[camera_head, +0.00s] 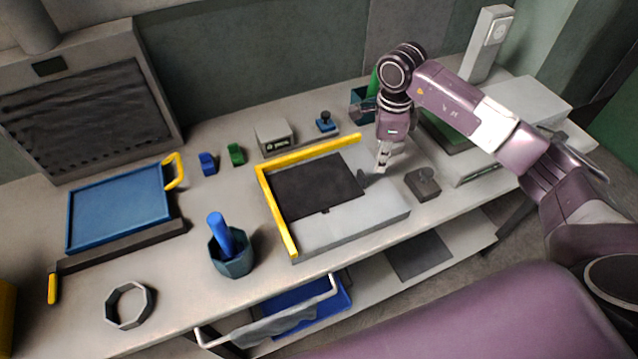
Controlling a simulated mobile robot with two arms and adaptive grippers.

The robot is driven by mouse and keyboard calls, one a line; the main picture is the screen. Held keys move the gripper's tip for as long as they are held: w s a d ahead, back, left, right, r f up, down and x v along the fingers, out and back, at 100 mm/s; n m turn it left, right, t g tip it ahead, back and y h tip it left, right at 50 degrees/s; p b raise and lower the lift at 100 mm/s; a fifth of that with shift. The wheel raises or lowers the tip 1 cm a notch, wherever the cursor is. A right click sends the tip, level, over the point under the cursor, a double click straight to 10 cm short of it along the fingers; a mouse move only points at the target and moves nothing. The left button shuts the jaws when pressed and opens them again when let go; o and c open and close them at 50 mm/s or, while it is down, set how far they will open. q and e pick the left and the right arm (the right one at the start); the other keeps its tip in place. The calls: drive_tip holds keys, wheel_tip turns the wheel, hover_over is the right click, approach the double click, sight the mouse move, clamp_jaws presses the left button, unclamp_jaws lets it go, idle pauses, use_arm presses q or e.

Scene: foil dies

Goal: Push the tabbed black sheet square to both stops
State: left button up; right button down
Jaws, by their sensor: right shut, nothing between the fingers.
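The black sheet (312,186) lies flat on a grey plate (350,222). It sits close to the corner of two yellow stops, one along the back (312,151) and one along the left (277,212). I cannot tell whether its edges touch either stop. A small dark tab shows at its front edge. My right gripper (380,169) points down, shut and empty, just beyond the sheet's right edge, with a dark patch or shadow by its tips. I cannot tell whether the tips touch the sheet. My left gripper is out of view.
A grey box (273,137) and a blue knobbed block (325,122) stand behind the plate. A dark grey block (422,183) lies to the right. A dark teal cup (231,255) with a blue handle and a blue tray (118,207) are to the left.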

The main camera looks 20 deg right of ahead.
drive_tip(key=shift+f+b, duration=0.65)
drive_tip(key=shift+f, duration=0.15)
idle(0.7)
drive_tip(key=shift+a, duration=0.1)
drive_tip(key=shift+s+a, duration=0.15)
drive_tip(key=shift+a, duration=1.45)
drive_tip(key=shift+d, duration=0.15)
drive_tip(key=shift+d+b, duration=0.3)
drive_tip(key=shift+d, duration=0.15)
wheel_tip(320, 180, up, 8)
drive_tip(key=p, duration=0.4)
drive_tip(key=shift+p, duration=0.35)
